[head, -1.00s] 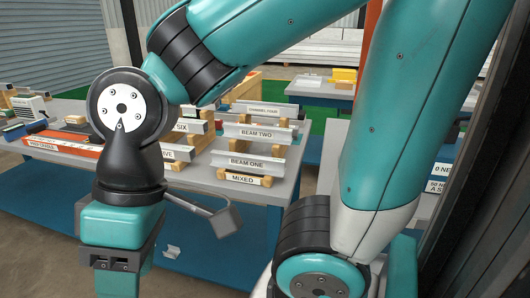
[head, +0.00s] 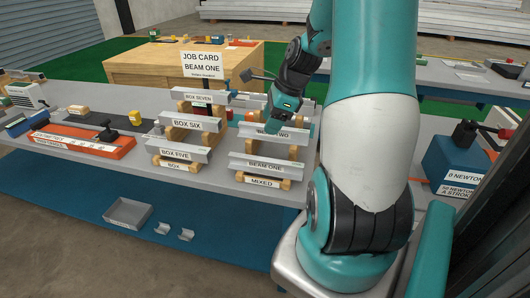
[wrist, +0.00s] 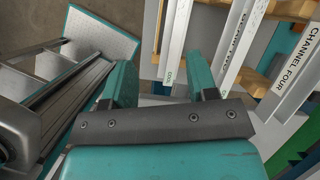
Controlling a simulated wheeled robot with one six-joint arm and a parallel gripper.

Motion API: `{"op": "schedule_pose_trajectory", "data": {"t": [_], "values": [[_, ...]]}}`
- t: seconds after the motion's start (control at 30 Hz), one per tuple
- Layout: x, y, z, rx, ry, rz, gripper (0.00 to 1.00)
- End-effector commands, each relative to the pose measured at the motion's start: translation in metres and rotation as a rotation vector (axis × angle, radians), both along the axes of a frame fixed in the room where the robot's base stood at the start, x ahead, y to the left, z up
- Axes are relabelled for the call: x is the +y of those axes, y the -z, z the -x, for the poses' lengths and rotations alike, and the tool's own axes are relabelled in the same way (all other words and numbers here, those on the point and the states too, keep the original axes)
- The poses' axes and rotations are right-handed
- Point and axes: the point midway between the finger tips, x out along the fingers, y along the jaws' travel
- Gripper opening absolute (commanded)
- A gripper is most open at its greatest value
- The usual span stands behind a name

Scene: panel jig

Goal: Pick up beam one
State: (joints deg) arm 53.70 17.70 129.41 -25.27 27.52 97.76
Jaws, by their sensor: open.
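Beam one (head: 264,166) is a grey metal beam with a white name label. In the head view it lies level on wooden supports, low on the front of the rack marked MIXED.
Beams box five (head: 181,152), box six (head: 192,122) and box seven (head: 200,98) sit on the rack to the left. A job card (head: 202,65) reads BEAM ONE. Channel four (wrist: 297,65) shows at right in the wrist view. A blue block (head: 457,160) stands at right.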

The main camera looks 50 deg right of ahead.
Motion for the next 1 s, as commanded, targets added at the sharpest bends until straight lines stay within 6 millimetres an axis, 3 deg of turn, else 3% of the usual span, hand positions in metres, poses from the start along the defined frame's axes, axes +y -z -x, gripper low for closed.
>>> {"op": "schedule_pose_trajectory", "data": {"t": [0.03,0.1,0.2,0.7,1.0], "values": [[-0.018,-0.003,0.009,0.014,0.115,-0.028,0.53],[-0.033,0.0,0.017,0.026,0.228,-0.054,0.53],[-0.042,0.007,0.022,0.036,0.304,-0.075,0.53],[-0.027,0.101,-0.013,0.039,0.313,-0.078,0.53],[-0.025,0.123,-0.022,0.037,0.313,-0.077,0.53]]}}
